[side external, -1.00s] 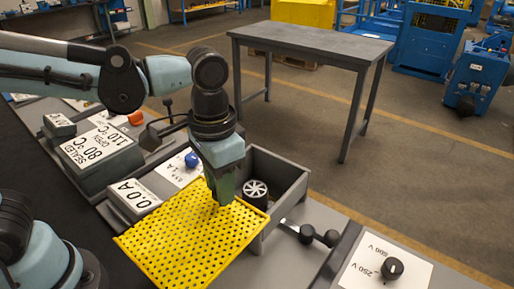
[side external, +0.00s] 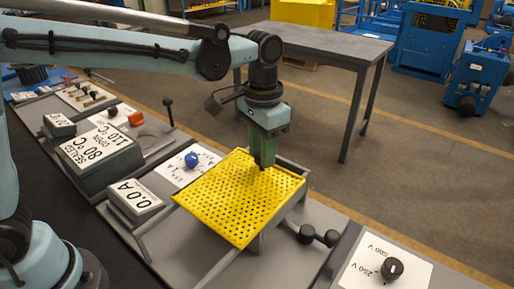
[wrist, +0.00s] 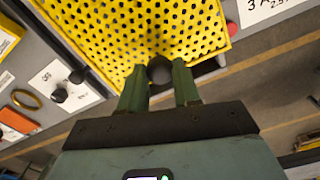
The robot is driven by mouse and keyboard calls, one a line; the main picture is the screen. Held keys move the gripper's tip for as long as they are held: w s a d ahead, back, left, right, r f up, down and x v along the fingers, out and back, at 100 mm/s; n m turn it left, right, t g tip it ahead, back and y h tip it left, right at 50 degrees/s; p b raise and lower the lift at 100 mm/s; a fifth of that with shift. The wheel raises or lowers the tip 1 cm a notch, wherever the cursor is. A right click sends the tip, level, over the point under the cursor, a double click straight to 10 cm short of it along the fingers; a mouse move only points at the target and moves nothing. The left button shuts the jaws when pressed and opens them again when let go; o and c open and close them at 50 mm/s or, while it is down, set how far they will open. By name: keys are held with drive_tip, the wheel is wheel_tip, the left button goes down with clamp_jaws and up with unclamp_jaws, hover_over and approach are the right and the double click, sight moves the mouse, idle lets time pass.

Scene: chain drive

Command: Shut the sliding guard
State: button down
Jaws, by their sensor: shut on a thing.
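The sliding guard (side external: 235,205) is a yellow perforated plate lying over the grey box (side external: 292,203) in the side external view. It hides the box's inside, and only the far rim and the right wall show. In the wrist view the guard (wrist: 135,35) fills the upper middle. My gripper (side external: 263,166) is at the guard's far edge with its fingers pointing down. In the wrist view its two green fingers (wrist: 160,75) are on either side of a dark round knob (wrist: 159,69) at the guard's edge, shut on it.
A 0.0 A display (side external: 134,196) and a blue knob (side external: 191,159) stand left of the guard. A black-ended lever (side external: 318,235) and a dial on a white plate (side external: 391,269) are to the right. Grey rails (side external: 232,262) run out from under the guard's near side.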

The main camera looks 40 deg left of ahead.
drive_tip(key=shift+w, duration=2.65)
drive_tip(key=c, duration=0.8)
unclamp_jaws()
drive_tip(key=shift+s, duration=0.1)
wheel_tip(320, 180, up, 12)
drive_tip(key=shift+r, duration=0.1)
drive_tip(key=shift+a, duration=0.15)
